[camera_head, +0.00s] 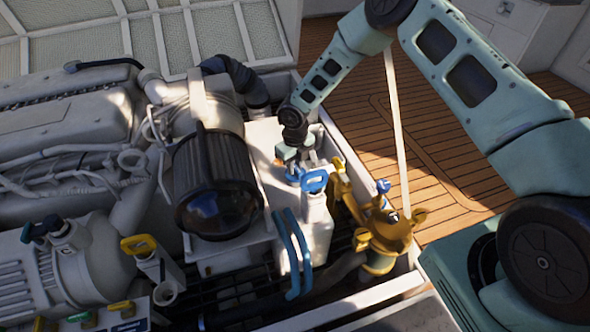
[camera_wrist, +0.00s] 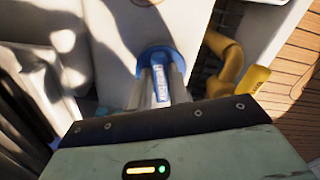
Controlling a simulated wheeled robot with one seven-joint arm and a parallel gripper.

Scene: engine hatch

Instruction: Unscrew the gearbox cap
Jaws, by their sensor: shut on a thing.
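The blue cap with white lettering (camera_wrist: 160,84) sits between the two grey fingers of my gripper (camera_wrist: 160,92) in the wrist view. I take it for the gearbox cap; the lettering is too small to read surely. A blue round rim (camera_wrist: 155,55) shows just beyond the fingertips, against a white surface. In the head view my gripper (camera_head: 294,170) reaches down to the white housing (camera_head: 265,140), shut on the cap, which is mostly hidden there. I cannot tell how far the cap is threaded.
A blue loop handle (camera_head: 315,181) on a white neck stands close in front of my gripper. A black ribbed cylinder (camera_head: 215,180) is to the left. Brass pipework (camera_head: 385,232) and the hatch edge are to the right. Wooden deck (camera_head: 440,150) lies beyond.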

